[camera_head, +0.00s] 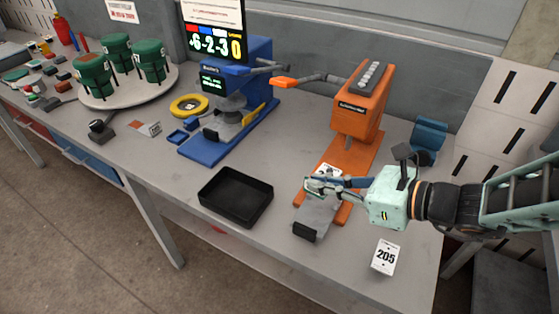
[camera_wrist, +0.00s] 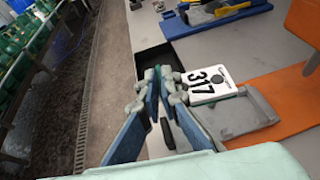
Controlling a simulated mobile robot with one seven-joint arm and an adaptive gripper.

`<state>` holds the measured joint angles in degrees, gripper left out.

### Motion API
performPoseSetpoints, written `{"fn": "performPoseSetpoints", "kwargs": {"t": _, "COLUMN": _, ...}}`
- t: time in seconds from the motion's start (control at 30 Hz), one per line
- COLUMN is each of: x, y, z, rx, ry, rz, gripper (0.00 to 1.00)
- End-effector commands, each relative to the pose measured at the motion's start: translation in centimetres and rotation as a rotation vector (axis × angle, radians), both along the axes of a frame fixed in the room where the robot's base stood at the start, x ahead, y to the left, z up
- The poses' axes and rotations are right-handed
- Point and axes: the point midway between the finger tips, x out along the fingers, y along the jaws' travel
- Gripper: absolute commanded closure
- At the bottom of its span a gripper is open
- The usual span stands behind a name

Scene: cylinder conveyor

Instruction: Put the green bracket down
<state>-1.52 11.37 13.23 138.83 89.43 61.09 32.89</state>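My gripper (camera_head: 314,187) is over the orange press's base in the head view, above its grey plate. The wrist view shows its two blue-padded fingers (camera_wrist: 158,86) slanting inward, with the tips close together. Dark green pieces (camera_head: 116,52) stand on a round pale turntable (camera_head: 128,96) at the far left. I cannot tell if one is the bracket.
An empty black tray (camera_head: 236,197) lies left of my gripper. The orange press (camera_head: 360,110) stands behind it, the blue press (camera_head: 240,85) further left. A 317 card (camera_wrist: 210,84) lies by the grey plate (camera_wrist: 235,115). A 205 card (camera_head: 385,257) lies near the bench's front edge.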

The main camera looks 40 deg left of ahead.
Motion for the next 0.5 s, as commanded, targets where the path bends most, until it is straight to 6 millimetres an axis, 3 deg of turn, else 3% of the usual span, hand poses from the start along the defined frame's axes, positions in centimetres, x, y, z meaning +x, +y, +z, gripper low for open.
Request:
{"fn": "performPoseSetpoints", "kwargs": {"t": 0.3, "x": 9.0, "y": -9.4, "z": -1.4, "rx": 0.002, "ry": 0.006, "rz": -0.210, "gripper": 1.00}}
{"fn": "performPoseSetpoints", "kwargs": {"t": 0.5, "x": 12.9, "y": -16.9, "z": -3.1, "rx": 0.002, "ry": 0.005, "rz": -0.348, "gripper": 1.00}}
